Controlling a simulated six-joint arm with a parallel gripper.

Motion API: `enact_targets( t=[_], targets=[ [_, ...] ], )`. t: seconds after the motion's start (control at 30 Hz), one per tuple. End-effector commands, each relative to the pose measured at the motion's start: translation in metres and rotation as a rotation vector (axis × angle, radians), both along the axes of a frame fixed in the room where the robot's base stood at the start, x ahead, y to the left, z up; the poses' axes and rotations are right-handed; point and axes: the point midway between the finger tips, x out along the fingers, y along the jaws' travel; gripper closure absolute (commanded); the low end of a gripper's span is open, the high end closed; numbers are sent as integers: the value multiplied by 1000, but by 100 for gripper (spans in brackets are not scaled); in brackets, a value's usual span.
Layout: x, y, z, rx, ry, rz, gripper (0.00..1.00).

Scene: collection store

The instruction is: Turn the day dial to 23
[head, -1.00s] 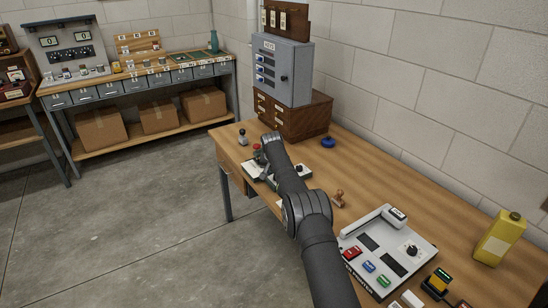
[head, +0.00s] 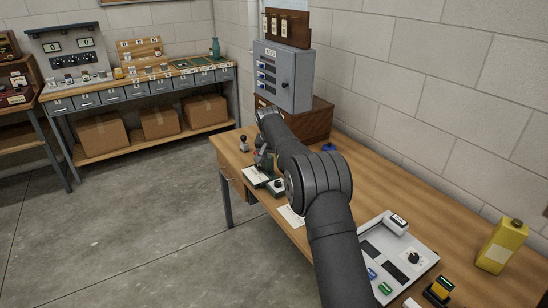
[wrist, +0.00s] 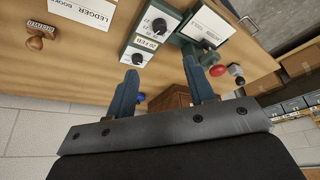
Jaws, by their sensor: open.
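In the wrist view two black knobs with white pointers sit on white plates of a dark green device. One dial (wrist: 159,25) is higher in the picture. The other dial (wrist: 138,58) is lower, near my left finger, with a yellow label between them. I cannot read which is the day dial or its setting. My gripper (wrist: 160,76) is open and empty, its blue fingers apart and above the device. In the head view the green device (head: 262,176) is partly hidden by my arm. A dial knob (head: 278,184) shows at its near side.
A red-knobbed lever (wrist: 217,70) and a small dark-knobbed item (wrist: 236,72) are beyond my right finger. A wooden stamp (wrist: 37,38) and a ledger card (wrist: 80,10) lie at left. A grey key cabinet (head: 284,75) stands at the desk's back.

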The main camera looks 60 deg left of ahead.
Motion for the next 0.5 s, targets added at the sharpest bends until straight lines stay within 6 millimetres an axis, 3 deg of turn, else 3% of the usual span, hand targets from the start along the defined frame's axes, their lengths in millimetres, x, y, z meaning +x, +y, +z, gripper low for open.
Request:
enact_targets(
  t=[0.5],
  targets=[
    [-7,3,0,14,6,17,52]
  ],
)
